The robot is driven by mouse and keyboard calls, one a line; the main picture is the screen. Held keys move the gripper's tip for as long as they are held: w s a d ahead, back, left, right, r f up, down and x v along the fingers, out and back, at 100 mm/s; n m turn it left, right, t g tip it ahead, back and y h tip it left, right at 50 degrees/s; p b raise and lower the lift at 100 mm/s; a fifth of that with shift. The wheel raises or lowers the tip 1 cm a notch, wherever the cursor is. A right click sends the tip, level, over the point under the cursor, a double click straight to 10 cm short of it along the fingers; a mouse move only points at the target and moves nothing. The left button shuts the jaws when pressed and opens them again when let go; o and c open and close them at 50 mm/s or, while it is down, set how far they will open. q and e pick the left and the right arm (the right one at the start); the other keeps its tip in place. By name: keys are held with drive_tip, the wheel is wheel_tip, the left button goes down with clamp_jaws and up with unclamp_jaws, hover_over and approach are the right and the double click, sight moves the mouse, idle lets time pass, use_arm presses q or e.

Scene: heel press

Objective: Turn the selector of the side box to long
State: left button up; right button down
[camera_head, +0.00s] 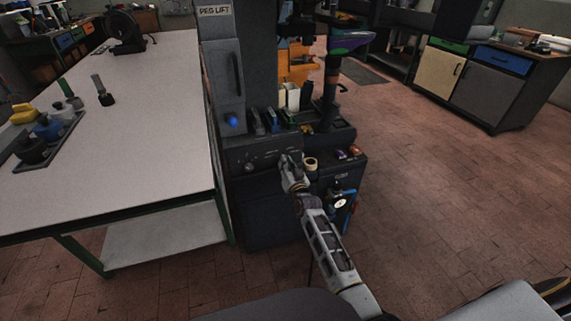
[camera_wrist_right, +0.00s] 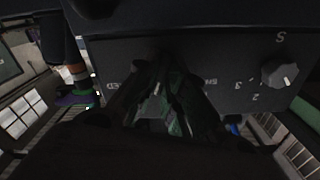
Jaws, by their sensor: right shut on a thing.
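The side box (camera_head: 236,158) is the dark box with a front control panel, low on the press beside the white table. In the right wrist view its panel (camera_wrist_right: 130,55) fills the upper part and stands upside down. My right gripper (camera_head: 288,163) is at the right part of this panel. In the right wrist view the right gripper (camera_wrist_right: 162,98) is shut on the selector, which its dark fingers mostly hide. Partly covered lettering shows on both sides of the fingers. Which word the selector points to cannot be read. My left gripper is not in view.
Another knob (camera_wrist_right: 281,73) with a pale pointer and numbers sits beside the gripper on the same panel. Above the box are a blue button (camera_head: 233,121) and small bins. A tape roll (camera_head: 310,163) and a gauge (camera_head: 340,202) are close right of my gripper. The white table (camera_head: 150,120) is left.

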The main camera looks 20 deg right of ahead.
idle(0.3)
drive_tip(key=c, duration=1.5)
unclamp_jaws()
drive_tip(key=shift+s, duration=0.15)
drive_tip(key=s, duration=1.1)
drive_tip(key=shift+s+d, duration=0.2)
drive_tip(key=shift+s, duration=0.1)
drive_tip(key=shift+f, duration=0.15)
